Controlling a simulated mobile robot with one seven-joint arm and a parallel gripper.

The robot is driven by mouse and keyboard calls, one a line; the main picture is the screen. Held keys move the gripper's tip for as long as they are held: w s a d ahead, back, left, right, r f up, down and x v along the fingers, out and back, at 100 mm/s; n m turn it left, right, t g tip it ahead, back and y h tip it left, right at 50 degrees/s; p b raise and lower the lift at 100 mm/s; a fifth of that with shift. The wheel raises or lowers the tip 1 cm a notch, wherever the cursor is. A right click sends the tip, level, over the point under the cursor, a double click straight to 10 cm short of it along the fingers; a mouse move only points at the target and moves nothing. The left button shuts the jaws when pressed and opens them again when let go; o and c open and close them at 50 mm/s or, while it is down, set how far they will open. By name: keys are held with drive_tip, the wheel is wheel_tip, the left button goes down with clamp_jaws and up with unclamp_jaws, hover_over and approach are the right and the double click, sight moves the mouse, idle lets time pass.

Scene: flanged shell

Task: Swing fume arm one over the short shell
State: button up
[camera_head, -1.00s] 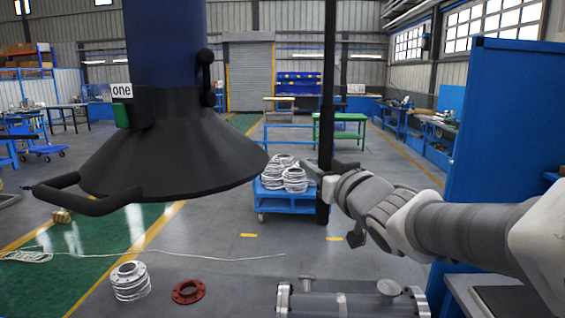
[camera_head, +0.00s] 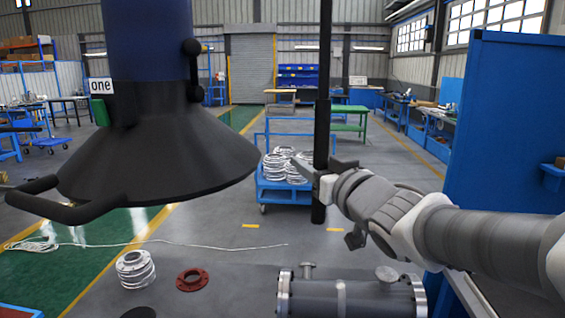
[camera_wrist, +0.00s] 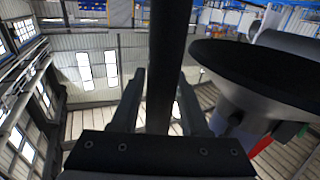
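In the wrist view the hood (camera_wrist: 255,75) is at the right, upside down. A grey flanged shell (camera_head: 355,298) lies at the bottom; whether it is the short one is unclear. My gripper (camera_head: 325,170) is right of the hood, apart from it. Its fingers (camera_wrist: 162,80) lie on both sides of a black vertical pole (camera_head: 324,80); contact is unclear.
A blue cart (camera_head: 285,191) with metal rings stands behind my gripper. A white ringed flange piece (camera_head: 136,270) and a red flange (camera_head: 192,280) are at the lower left. A tall blue panel (camera_head: 500,130) blocks the right. The middle floor is mostly clear.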

drive_tip(key=shift+o, duration=1)
drive_tip(key=v, duration=1.7)
drive_tip(key=shift+s, duration=0.15)
drive_tip(key=shift+d, duration=0.1)
